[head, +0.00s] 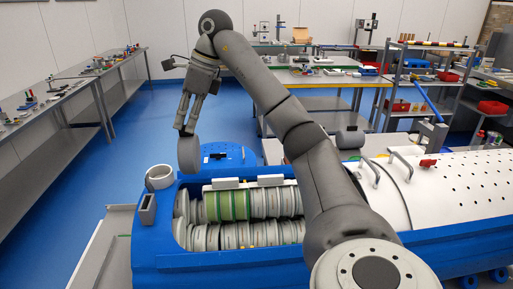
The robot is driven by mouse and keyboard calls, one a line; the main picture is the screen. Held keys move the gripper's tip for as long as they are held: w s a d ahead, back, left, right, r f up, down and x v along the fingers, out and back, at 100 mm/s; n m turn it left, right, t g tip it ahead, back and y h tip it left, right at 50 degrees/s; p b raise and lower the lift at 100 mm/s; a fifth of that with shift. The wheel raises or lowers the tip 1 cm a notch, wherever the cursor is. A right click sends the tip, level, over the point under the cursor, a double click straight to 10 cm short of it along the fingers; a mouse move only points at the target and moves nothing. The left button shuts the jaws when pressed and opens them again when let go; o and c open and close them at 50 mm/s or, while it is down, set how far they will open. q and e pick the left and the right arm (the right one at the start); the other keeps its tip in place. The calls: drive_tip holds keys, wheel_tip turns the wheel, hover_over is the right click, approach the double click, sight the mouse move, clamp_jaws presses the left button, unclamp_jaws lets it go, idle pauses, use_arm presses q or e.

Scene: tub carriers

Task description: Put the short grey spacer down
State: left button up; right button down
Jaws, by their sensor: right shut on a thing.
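My right gripper (186,130) hangs down at the upper middle left and is shut on the short grey spacer (189,155). The spacer is a plain grey round piece, seen almost face-on, held below the fingertips. It appears over the left end of the blue tub (160,240); I cannot tell whether it touches anything below. In the open tub lie two rows of pale rings (255,233), with a green band (228,206) in the back row. My left gripper is not in view.
A white perforated cover (450,185) with handles lies right. Benches line the left wall and the back. Blue floor is clear at left.

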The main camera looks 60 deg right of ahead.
sight(189, 138)
drive_tip(key=f, duration=0.3)
drive_tip(key=s+a+f, duration=0.1)
drive_tip(key=shift+f, duration=0.2)
drive_tip(key=f, duration=0.8)
drive_tip(key=shift+w+d+p, duration=0.15)
drive_tip(key=shift+d+p, duration=0.1)
drive_tip(key=shift+p, duration=0.15)
drive_tip(key=shift+f, duration=0.7)
drive_tip(key=shift+f+p, duration=0.55)
drive_tip(key=shift+f, duration=1.25)
drive_tip(key=c, duration=1.5)
unclamp_jaws()
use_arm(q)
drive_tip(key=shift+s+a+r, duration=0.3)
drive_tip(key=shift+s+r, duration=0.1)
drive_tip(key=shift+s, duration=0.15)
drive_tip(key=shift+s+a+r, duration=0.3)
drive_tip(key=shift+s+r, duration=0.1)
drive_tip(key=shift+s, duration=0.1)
use_arm(e)
drive_tip(key=shift+r, duration=0.1)
use_arm(q)
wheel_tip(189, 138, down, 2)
drive_tip(key=shift+b, duration=1)
use_arm(e)
drive_tip(key=v, duration=1.2)
